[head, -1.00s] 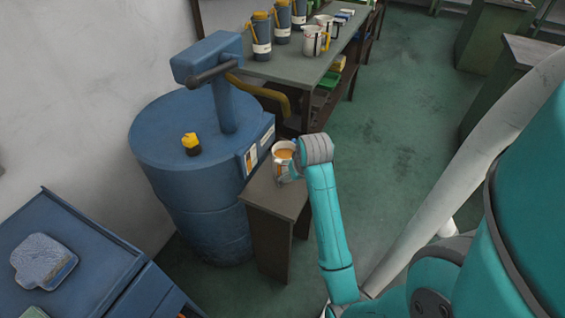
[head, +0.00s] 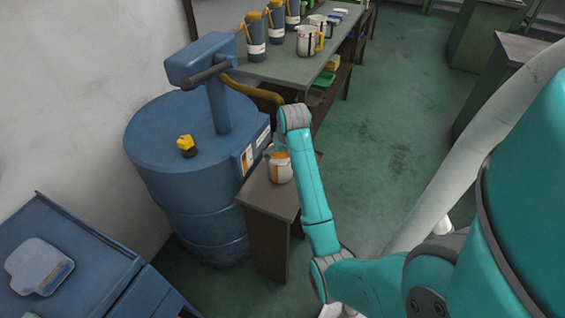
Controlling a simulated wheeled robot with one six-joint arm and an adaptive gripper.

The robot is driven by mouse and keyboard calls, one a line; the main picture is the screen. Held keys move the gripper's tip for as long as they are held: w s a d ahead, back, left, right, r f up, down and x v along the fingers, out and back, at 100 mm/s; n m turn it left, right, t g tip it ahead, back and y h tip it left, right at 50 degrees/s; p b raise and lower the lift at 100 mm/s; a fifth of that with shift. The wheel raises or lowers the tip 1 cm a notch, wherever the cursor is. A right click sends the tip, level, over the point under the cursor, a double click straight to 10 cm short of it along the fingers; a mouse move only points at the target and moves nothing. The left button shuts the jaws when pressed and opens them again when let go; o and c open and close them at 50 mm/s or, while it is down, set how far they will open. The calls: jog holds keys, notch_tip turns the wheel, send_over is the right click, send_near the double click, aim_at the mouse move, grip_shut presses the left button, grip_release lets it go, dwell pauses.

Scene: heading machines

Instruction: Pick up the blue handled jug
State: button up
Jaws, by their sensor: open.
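A white jug (head: 281,174) with an orange-brown patch near its top stands on a small dark stand (head: 268,196) beside the blue drum. Its handle cannot be made out, so I cannot tell whether it is blue. My gripper (head: 277,148) is open, small and partly hidden beyond the teal wrist. It is at the jug's upper rim in the picture; whether it touches the jug is not clear.
A blue drum (head: 160,150) with a pump head (head: 200,60) stands left of the stand. A blue cabinet (head: 75,255) is at lower left. Green floor (head: 385,130) is clear at right.

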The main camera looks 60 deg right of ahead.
jog(key=shift+w+d+f, duration=0.55)
jog(key=shift+w, duration=0.15)
jog(key=c, duration=1.5)
jog(key=shift+o, duration=0.2)
jog(key=shift+r, duration=0.2)
